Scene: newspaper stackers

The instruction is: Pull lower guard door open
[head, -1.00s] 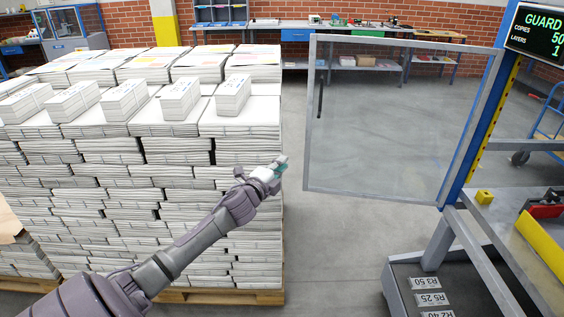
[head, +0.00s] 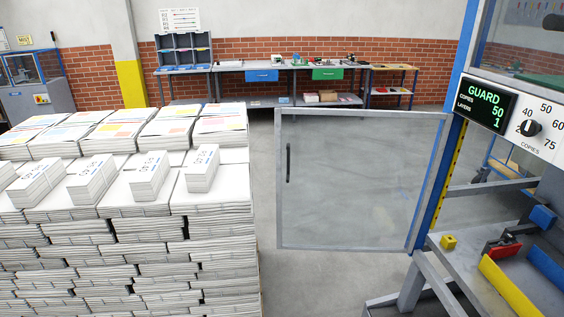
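The lower guard door (head: 352,182) is a clear panel in a grey metal frame. It stands swung out to the left from the blue machine post (head: 447,165), with open floor behind it. Its dark vertical handle (head: 288,163) is near the free left edge. The display (head: 480,107) on the machine reads "GUARD", copies 50, layers 1. Neither of my grippers is in view, and nothing touches the door.
Tall stacks of newspapers (head: 125,235) fill the left side. A grey workbench (head: 285,69) runs along the brick wall. The machine table (head: 462,268) at right holds a yellow block (head: 448,242) and red clamp. Floor between stacks and door is clear.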

